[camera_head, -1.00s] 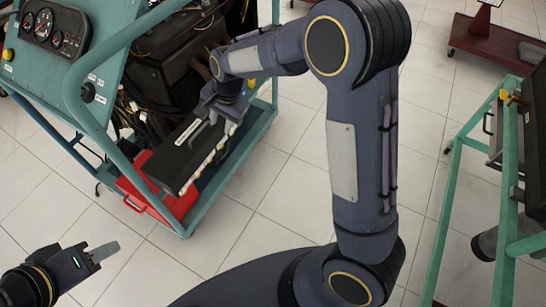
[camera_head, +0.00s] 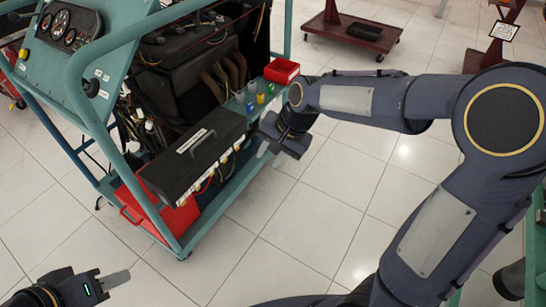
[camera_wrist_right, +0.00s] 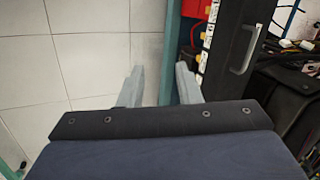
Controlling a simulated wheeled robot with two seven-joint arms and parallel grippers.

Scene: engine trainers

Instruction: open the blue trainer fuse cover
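The fuse cover (camera_head: 196,146) is a long black lid with a grey handle and a white label. It lies shut on its box at the front of the blue-green trainer (camera_head: 170,240). In the right wrist view, the cover (camera_wrist_right: 232,62) and its handle (camera_wrist_right: 243,50) show at the upper right. My right gripper (camera_head: 270,158) is beside the right end of the cover, apart from it. Its two fingers stand apart with nothing between them in the right wrist view (camera_wrist_right: 160,80). My left gripper (camera_head: 118,279) is at the lower left, far from the cover; its finger gap is not clear.
A red box (camera_head: 165,218) sits low on the trainer under the cover. A small red tray (camera_head: 282,71) and several coloured caps are at the trainer's right edge. Wires hang along the cover's front. Tiled floor (camera_head: 300,220) is clear right of the trainer.

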